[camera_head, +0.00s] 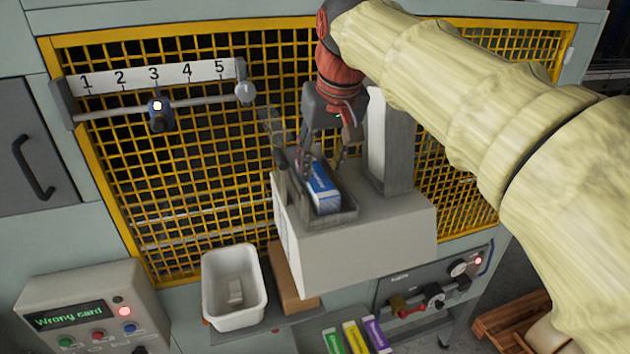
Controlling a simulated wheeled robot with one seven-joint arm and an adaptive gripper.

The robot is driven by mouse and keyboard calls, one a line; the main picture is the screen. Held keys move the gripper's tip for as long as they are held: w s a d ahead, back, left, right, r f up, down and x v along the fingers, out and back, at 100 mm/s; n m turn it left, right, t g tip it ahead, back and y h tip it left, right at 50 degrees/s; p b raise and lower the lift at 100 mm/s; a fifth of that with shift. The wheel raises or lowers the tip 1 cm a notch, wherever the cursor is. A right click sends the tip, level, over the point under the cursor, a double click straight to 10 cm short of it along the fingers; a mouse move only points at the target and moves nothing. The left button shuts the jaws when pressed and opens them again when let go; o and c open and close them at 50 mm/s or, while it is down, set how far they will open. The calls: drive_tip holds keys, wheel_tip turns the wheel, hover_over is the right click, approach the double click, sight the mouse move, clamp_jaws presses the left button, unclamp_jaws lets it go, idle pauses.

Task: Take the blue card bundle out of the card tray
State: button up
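The blue card bundle (323,192), blue with a white edge and white lettering, sits in the dark grey card tray (346,217) on top of the pale grey box-shaped unit. My gripper (322,162) points down over the bundle's far end. Its fingers are spread, one to each side of that end, and a gap shows by the right finger. Whether the left finger touches the bundle cannot be told. The bundle rests low between the tray's walls, and its lower part is hidden by them.
A grey post (391,145) stands right of the tray, and a dark lever (281,158) at its left. Yellow mesh (215,170) is behind. A white bin (234,318) holds a small pale block. Green, yellow and purple packs (356,338) lie below.

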sight(316, 175)
drive_tip(key=x, duration=0.4)
drive_tip(key=p+x, duration=0.1)
drive_tip(key=shift+w+a+f, duration=0.25)
drive_tip(key=shift+w, duration=0.15)
drive_tip(key=c, duration=0.3)
drive_tip(key=c, duration=0.6)
drive_tip(key=shift+r, duration=0.1)
